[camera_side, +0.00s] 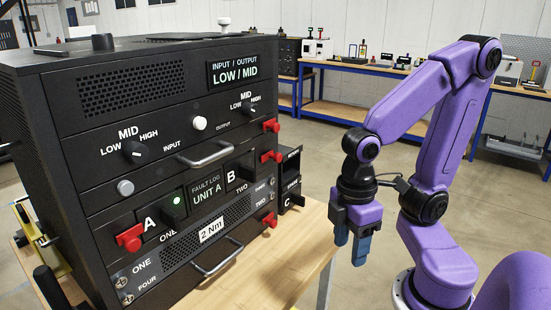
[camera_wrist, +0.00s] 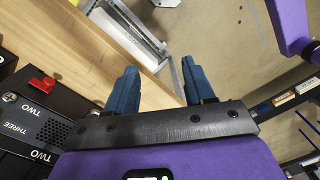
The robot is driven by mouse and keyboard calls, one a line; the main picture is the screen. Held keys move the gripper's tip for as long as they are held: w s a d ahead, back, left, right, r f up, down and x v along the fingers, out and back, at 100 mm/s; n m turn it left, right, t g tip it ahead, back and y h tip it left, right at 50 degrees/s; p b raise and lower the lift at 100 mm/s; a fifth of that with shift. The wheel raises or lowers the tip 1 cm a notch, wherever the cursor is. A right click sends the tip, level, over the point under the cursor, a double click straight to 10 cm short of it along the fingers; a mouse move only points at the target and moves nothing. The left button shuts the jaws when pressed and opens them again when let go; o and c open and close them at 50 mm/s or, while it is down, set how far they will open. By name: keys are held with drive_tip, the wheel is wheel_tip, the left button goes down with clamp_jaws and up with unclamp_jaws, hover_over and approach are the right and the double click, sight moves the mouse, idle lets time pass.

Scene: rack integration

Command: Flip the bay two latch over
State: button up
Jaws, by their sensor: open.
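The black rack (camera_side: 100,190) stands on the wooden bench at left in the side view. Red latches show on its front: one at lower left (camera_side: 130,238) by A, and three along the right edge, at the top (camera_side: 270,125), middle (camera_side: 271,157) and bottom (camera_side: 269,220). TWO labels are near B and the right edge, but I cannot tell surely which latch belongs to bay two. In the wrist view a red latch (camera_wrist: 42,86) lies at left near a TWO label (camera_wrist: 38,112). My gripper (camera_side: 351,240) is open, empty and right of the rack, apart from every latch.
Metal handles (camera_side: 205,156) and knobs stick out from the rack front. A small black box (camera_side: 290,178) marked C stands at the rack's right. The wooden bench top (camera_side: 285,245) is bare in front of the rack. Other workbenches (camera_side: 345,70) stand far behind.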

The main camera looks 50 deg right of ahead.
drive_tip(key=w+d+r+m+g+y, duration=0.2)
drive_tip(key=w+d+m+g+y, duration=0.15)
drive_tip(key=w+m, duration=0.35)
drive_tip(key=m+t+y, duration=0.8)
drive_tip(key=t+y, duration=0.2)
approach(277, 158)
drive_tip(key=x, duration=0.6)
drive_tip(key=w+x, duration=0.1)
drive_tip(key=x, duration=0.2)
drive_tip(key=shift+f, duration=0.45)
